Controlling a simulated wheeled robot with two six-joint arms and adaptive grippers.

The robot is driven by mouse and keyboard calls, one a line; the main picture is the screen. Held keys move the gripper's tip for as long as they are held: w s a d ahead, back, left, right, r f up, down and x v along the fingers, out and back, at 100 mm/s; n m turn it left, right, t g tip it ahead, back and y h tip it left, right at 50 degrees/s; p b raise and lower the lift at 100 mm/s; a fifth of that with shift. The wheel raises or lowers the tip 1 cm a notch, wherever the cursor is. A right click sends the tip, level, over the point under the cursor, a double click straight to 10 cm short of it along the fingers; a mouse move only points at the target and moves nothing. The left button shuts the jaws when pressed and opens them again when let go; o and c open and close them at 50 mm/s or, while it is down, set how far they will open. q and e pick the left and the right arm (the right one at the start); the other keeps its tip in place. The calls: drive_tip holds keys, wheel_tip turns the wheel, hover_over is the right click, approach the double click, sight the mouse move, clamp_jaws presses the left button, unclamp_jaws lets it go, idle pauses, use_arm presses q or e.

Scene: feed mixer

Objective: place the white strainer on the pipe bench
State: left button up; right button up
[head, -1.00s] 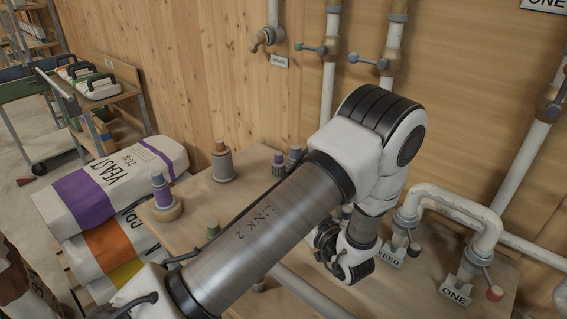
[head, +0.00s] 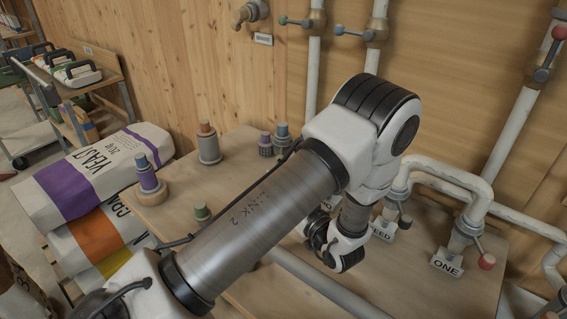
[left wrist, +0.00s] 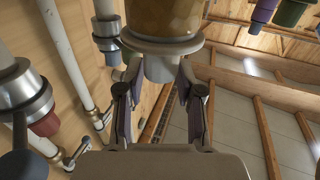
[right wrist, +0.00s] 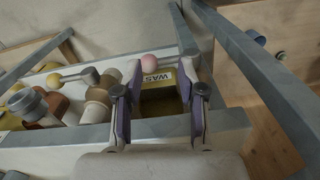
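In the left wrist view a part with a pale grey-white end and collar and an amber body, which I take for the white strainer (left wrist: 166,67), fills the top middle. My left gripper (left wrist: 160,66) is open, with a fingertip at each side of its pale end. I cannot tell if they touch it. In the head view my left arm hides that gripper and this part. The pipe bench (head: 245,197) is the wooden top under the wall pipes. My right gripper (right wrist: 160,67) is open and empty above a compartment labelled "WAS…" (right wrist: 160,98).
Several colour-capped parts, one blue-topped (head: 147,172), stand at the bench's left. Pipes with FEED (head: 380,231) and ONE (head: 447,264) labels rise at its right. Sacks (head: 90,172) lie left of the bench. Grey bars (right wrist: 255,60) border my right gripper's area.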

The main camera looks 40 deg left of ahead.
use_arm(q)
drive_tip(key=shift+s+f, duration=0.15)
drive_tip(key=shift+f, duration=0.4)
drive_tip(key=shift+r+p, duration=0.35)
drive_tip(key=shift+p, duration=0.1)
drive_tip(key=p+v, duration=0.4)
drive_tip(key=p, duration=0.1)
drive_tip(key=p+v, duration=0.4)
drive_tip(key=p, duration=0.2)
drive_tip(key=p+v, duration=0.4)
drive_tip(key=p, duration=0.2)
drive_tip(key=shift+w+r, duration=0.35)
drive_tip(key=shift+d, duration=0.1)
